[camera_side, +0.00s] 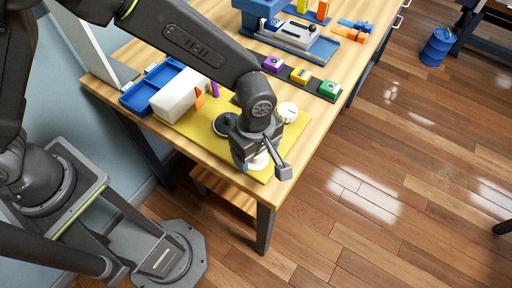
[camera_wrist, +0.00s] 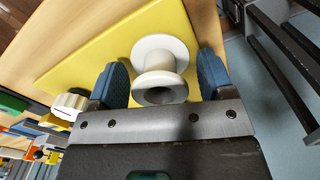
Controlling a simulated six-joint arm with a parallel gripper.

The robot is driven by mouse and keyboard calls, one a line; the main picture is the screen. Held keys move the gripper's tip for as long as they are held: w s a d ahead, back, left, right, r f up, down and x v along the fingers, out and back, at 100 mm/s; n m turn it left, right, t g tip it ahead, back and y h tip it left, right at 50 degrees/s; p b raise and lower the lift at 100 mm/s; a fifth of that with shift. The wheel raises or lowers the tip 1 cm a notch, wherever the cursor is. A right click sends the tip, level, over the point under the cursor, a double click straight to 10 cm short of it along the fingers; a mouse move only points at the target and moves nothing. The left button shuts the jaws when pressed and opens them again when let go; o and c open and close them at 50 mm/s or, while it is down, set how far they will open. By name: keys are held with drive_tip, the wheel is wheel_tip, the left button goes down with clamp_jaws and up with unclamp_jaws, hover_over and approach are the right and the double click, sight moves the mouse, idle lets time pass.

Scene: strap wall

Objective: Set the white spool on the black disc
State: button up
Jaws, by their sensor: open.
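The white spool (camera_wrist: 160,62) stands on the yellow mat (camera_wrist: 95,62), between the two blue fingers of my gripper (camera_wrist: 163,76) in the wrist view. My gripper is open, with a gap on each side of the spool. In the side view my gripper (camera_side: 257,158) is low over the mat's near corner, and only a bit of the spool (camera_side: 259,162) shows below it. The black disc (camera_side: 223,126) appears to lie on the mat just left of my gripper, partly covered by it. It is not visible in the wrist view.
A white ridged knob (camera_side: 288,111) is right of my gripper. A white box (camera_side: 178,95) with orange and purple pieces and blue trays (camera_side: 150,84) are at the left. A dark strip with coloured blocks (camera_side: 300,75) lies behind. The table edge is close to my gripper.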

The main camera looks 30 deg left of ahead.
wheel_tip(320, 180, up, 14)
drive_tip(key=shift+s, duration=0.2)
drive_tip(key=a+r+m+t, duration=0.1)
drive_tip(key=a+r+m, duration=0.2)
drive_tip(key=a+r, duration=0.35)
drive_tip(key=s+a+r+m+t, duration=0.1)
drive_tip(key=s+a+m+t, duration=0.1)
drive_tip(key=s+a+m, duration=0.3)
drive_tip(key=s+a+r+m+t, duration=0.1)
drive_tip(key=s+a+m, duration=0.4)
drive_tip(key=a, duration=0.8)
drive_tip(key=shift+a+r+m+t, duration=0.3)
drive_tip(key=shift+a+r+t, duration=0.1)
drive_tip(key=shift+t, duration=0.3)
drive_tip(key=shift+o, duration=0.5)
drive_tip(key=shift+s+a+f+m, duration=0.15)
drive_tip(key=shift+s+a+m, duration=0.1)
drive_tip(key=shift+s+m, duration=0.15)
drive_tip(key=shift+d, duration=0.1)
